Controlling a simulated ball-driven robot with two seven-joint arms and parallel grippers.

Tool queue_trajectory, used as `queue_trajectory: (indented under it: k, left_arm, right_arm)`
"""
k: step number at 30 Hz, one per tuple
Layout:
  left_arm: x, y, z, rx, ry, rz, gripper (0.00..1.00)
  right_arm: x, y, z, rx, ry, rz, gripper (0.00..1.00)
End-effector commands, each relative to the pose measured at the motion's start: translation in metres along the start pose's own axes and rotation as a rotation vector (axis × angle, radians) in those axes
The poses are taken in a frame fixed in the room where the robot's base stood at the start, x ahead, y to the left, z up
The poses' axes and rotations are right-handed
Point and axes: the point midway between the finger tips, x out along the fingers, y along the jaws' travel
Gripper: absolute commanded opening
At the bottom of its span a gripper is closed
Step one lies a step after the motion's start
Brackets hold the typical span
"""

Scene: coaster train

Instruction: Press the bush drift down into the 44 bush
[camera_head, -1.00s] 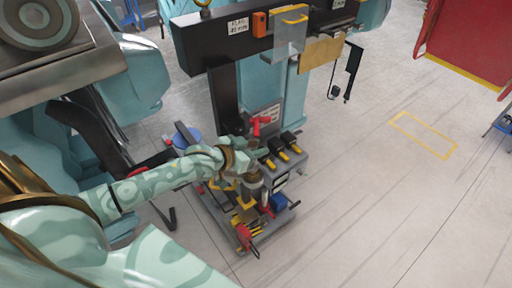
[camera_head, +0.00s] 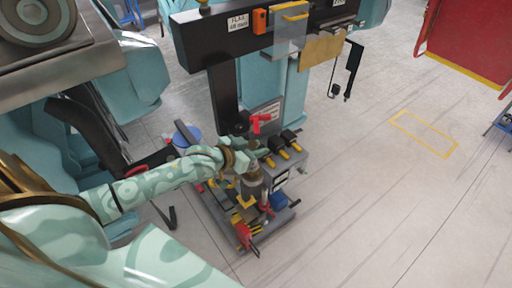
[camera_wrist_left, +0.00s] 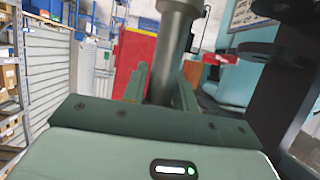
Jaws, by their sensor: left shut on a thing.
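My left gripper (camera_head: 256,165) is over the cluttered stand in the head view, partly hidden by its own wrist. In the left wrist view its green fingers (camera_wrist_left: 160,88) are shut on a grey metal cylinder, which I take to be the bush drift (camera_wrist_left: 172,50). The drift stands about upright between the fingers, with a wider collar at its top. Its lower end is hidden behind the gripper body. I cannot make out the 44 bush in either view, nor whether the drift touches it. My right gripper is not in view.
A red handle (camera_head: 261,121) stands just beyond the gripper. Several black-and-yellow tools (camera_head: 281,152) lie to its right. A blue block (camera_head: 279,200) and a red tool (camera_head: 244,236) are at the front. A dark overhead beam (camera_head: 220,45) is behind.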

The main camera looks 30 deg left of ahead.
Motion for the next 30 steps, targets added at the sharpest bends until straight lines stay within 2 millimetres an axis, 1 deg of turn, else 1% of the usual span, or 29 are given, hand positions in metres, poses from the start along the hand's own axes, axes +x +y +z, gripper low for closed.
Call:
queue_trajectory:
  k: [30]
  left_arm:
    - [0.004, 0.0, 0.01, 0.0, -0.001, 0.0, 0.0]
  right_arm:
    - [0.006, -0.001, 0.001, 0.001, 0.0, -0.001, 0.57]
